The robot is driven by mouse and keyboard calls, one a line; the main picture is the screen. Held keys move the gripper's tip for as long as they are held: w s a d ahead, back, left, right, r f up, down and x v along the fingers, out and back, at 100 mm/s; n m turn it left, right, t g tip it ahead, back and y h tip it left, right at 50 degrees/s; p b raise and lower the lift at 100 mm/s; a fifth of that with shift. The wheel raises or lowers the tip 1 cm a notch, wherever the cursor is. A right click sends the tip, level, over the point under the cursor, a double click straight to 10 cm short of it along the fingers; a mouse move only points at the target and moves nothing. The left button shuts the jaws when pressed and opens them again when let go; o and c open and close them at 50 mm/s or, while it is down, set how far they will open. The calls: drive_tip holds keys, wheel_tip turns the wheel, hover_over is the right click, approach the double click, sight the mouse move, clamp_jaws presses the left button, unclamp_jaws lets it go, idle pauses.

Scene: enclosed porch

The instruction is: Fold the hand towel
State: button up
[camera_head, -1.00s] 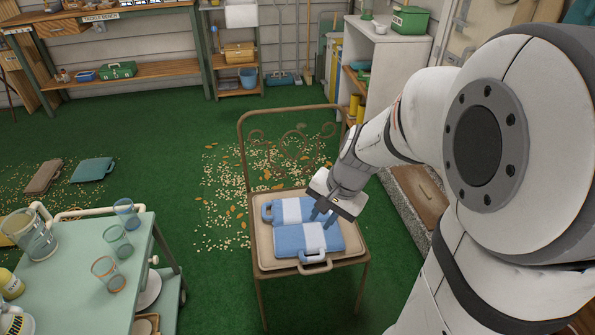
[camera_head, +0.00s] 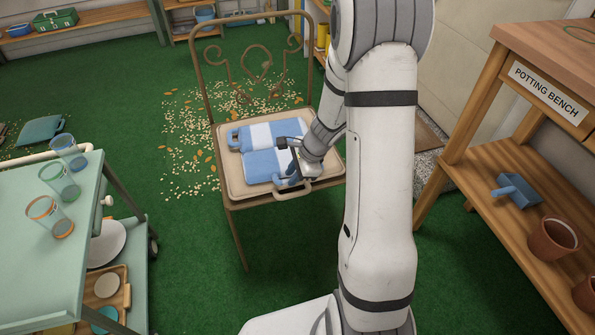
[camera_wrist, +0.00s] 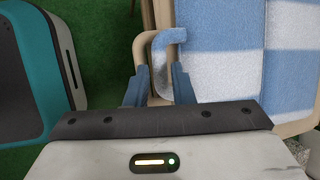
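The hand towel (camera_head: 262,148), blue and white in broad blocks, lies on a beige tray (camera_head: 237,190) on the seat of a metal chair. A blue tab sticks out at its left edge, and a narrow loop (camera_wrist: 160,62) at its near edge by the tray handle (camera_head: 292,191). My gripper (camera_head: 287,172) is low at the towel's near right part. In the wrist view my gripper (camera_wrist: 158,88) has its fingers apart, with the loop and part of the tray rim between them. Contact with the loop cannot be told. My wrist hides the towel's right end.
The chair's scrolled back (camera_head: 250,75) rises behind the tray. A green trolley (camera_head: 60,235) with glasses stands at left. The potting bench (camera_head: 500,165) with pots and a blue scoop is at right. Scattered seed (camera_head: 190,130) lies on the green floor.

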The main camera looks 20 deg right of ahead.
drive_tip(key=shift+b+x, duration=0.35)
drive_tip(key=shift+x, duration=0.95)
drive_tip(key=shift+c, duration=0.4)
clamp_jaws()
drive_tip(key=shift+c, duration=0.8)
unclamp_jaws()
